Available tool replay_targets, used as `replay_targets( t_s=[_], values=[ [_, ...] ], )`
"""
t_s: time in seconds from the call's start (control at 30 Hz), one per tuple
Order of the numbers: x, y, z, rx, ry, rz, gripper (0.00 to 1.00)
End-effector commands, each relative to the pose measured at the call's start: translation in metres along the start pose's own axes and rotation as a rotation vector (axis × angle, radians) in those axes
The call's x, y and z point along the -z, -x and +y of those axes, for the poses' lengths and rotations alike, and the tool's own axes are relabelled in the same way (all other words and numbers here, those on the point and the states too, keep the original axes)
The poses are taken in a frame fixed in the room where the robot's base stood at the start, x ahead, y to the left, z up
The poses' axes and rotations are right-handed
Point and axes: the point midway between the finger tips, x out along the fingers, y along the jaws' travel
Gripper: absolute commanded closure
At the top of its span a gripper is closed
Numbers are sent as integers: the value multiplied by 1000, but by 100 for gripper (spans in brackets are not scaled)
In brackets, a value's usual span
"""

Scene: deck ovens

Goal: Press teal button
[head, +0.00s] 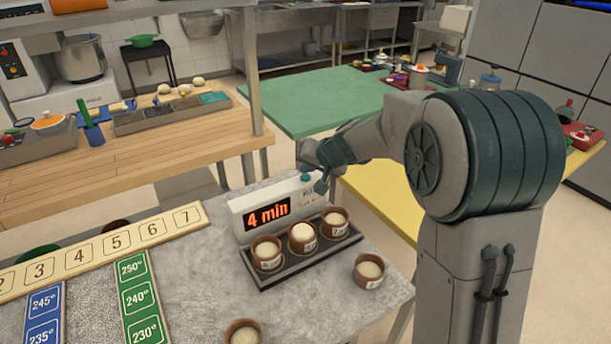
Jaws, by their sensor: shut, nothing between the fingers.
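The teal button (305,178) is a small round knob on the upper right part of a white timer box (240,222). The box has a lit orange display (267,213) reading "4 min". My gripper (319,184) is shut and empty, right beside the button at the box's right end. It is small in the view, and I cannot tell whether its fingertips touch the button. My arm reaches in from the right and hides what lies behind it.
A dark tray (262,281) with three filled cups stands before the box. A loose cup (369,271) stands to its right, another (243,332) nearer. A numbered strip (108,243) and temperature cards (140,299) lie left.

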Motion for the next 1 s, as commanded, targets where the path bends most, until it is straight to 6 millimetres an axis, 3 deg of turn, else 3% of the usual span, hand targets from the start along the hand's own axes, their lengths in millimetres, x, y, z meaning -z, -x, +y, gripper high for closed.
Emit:
replay_targets(
  t_s=[0.7,1.0],
  values=[
    [30,40,-30,1,0,0,100],
    [30,42,-30,0,0,0,100]
  ],
)
